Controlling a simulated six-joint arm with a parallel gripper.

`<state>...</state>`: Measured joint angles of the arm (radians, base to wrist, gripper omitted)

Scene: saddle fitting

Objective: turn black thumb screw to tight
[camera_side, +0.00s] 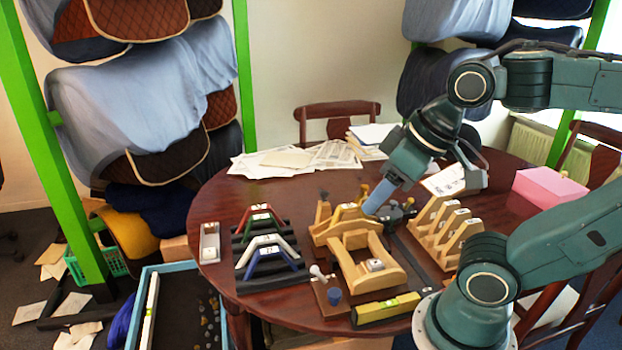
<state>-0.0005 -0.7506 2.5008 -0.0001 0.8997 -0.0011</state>
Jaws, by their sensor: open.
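My gripper (376,207) points down and left over the middle of the table, its pale blue end beside the right side of a wooden saddle fixture (335,228). Its jaws are open, though the gap is too small to make out here. Just right of the tip is a cluster of small black knobs and parts (398,213); the black thumb screw seems to be among them, but I cannot tell which one it is or how far it is turned. Whether the gripper touches any of them is unclear. Small dark-topped posts stand on the fixture.
A wooden cradle (351,265) stands in front, with a dark blue knob (334,296) and yellow level (386,308) near the edge. Coloured arches (265,250) stand left, wooden slotted racks (440,232) right. A pink box (549,188) and papers (292,160) lie farther back.

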